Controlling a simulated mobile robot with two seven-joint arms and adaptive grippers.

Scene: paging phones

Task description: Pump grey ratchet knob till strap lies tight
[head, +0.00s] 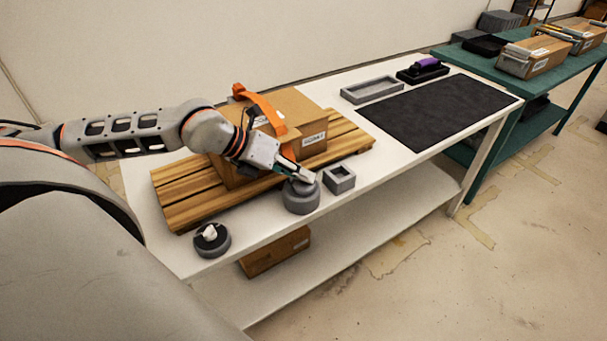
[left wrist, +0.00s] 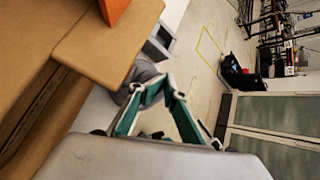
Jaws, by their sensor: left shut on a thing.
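A grey round ratchet knob (head: 301,199) stands at the front edge of the white table, beside the pallet. My left gripper (head: 308,180) is shut on the knob's top from above. In the left wrist view its fingers (left wrist: 158,88) meet over the grey knob (left wrist: 140,74), which they partly hide. An orange strap (head: 262,106) runs over a brown carton (head: 294,104) on the wooden pallet; its upper part bows up off the carton. The strap's orange end also shows in the left wrist view (left wrist: 113,9). My arm hides part of the carton and strap. My right gripper is out of view.
A small square grey holder (head: 340,180) stands just right of the knob. A dark round dish with a white piece (head: 211,236) is at the front left. A grey tray (head: 371,90), a black tray with a purple item (head: 423,70) and a black mat (head: 440,112) lie farther right.

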